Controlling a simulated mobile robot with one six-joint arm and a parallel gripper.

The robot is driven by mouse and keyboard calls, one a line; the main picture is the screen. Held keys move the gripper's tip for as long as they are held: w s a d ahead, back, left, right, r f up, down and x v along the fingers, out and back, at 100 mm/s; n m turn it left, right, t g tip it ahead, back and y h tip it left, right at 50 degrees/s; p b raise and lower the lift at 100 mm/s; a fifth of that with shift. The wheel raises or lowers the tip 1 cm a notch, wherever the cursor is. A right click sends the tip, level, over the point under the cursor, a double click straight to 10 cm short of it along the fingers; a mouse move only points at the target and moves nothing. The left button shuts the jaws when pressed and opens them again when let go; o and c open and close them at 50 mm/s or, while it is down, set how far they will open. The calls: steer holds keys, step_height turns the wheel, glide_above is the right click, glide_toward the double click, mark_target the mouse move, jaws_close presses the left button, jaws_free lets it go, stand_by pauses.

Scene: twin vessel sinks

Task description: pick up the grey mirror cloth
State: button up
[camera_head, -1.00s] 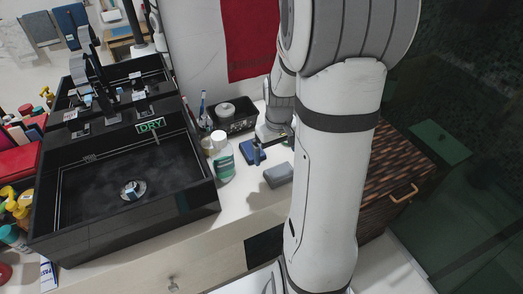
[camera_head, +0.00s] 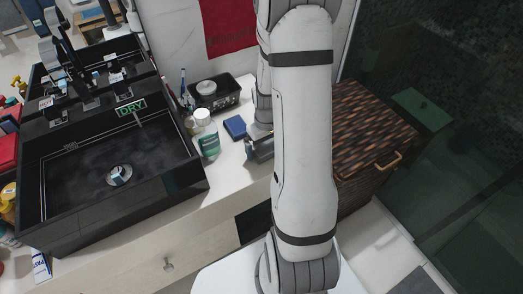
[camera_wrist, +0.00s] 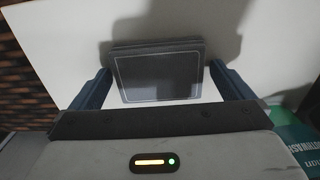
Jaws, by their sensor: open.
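The grey mirror cloth (camera_wrist: 158,75) is a folded dark grey rectangle with a thin pale line near its border. It lies flat on the white counter in the wrist view, between the two fingers of my gripper (camera_wrist: 160,86). The fingers are apart, with a gap on each side of the cloth. In the head view my gripper (camera_head: 259,148) is low over the counter and covers most or all of the cloth. I cannot tell the exact height of the fingertips there.
A blue folded item (camera_head: 235,127) lies just behind my gripper. A green-labelled mouthwash bottle (camera_head: 208,142) stands to its left, with a black tray (camera_head: 228,104) behind. The black sink (camera_head: 190,190) is further left. A brown woven chest (camera_head: 352,165) is at right.

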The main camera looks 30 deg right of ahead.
steer(key=shift+c, duration=0.6)
steer(key=c, duration=0.7)
step_height(320, 180, up, 10)
steer(key=shift+r, duration=0.1)
steer(key=o, duration=0.4)
steer(key=shift+c, duration=1.6)
